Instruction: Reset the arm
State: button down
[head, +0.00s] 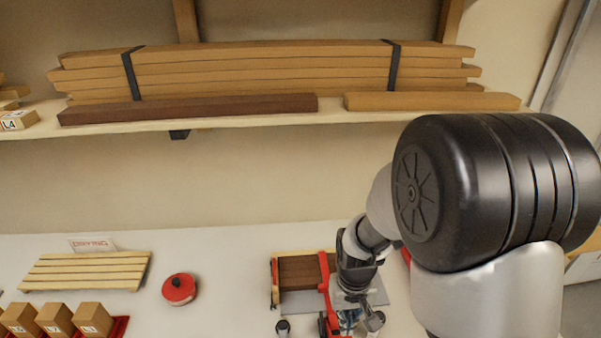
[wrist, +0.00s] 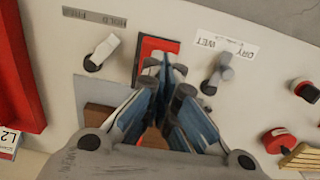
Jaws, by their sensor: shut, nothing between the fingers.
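My arm reaches down over the white bench (head: 220,238) at the right of the head view. My gripper (head: 350,322) hangs low beside a red clamp-like fixture (head: 326,290) that has a dark brown block (head: 300,272) in it. In the wrist view my gripper (wrist: 171,76) points with its blue-sided fingers together and empty, in front of a red-framed part (wrist: 158,46). The fingers hide part of the fixture and the brown piece behind them.
Small levers stand by a HOLD/FREE label (wrist: 95,15) and a DRY/WET label (wrist: 227,45). A red round object (head: 179,289), a slatted DRYING rack (head: 85,270) and labelled blocks (head: 55,319) stand to the left. A shelf (head: 230,121) with stacked boards runs above.

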jog(key=s+r+t+b, duration=0.35)
jog(key=s+r, duration=0.25)
jog(key=r, duration=0.6)
jog(key=s+r+t+b, duration=0.1)
jog(key=s+r+b, duration=0.2)
jog(key=s, duration=0.6)
jog(key=shift+r, duration=0.3)
dwell(0.4)
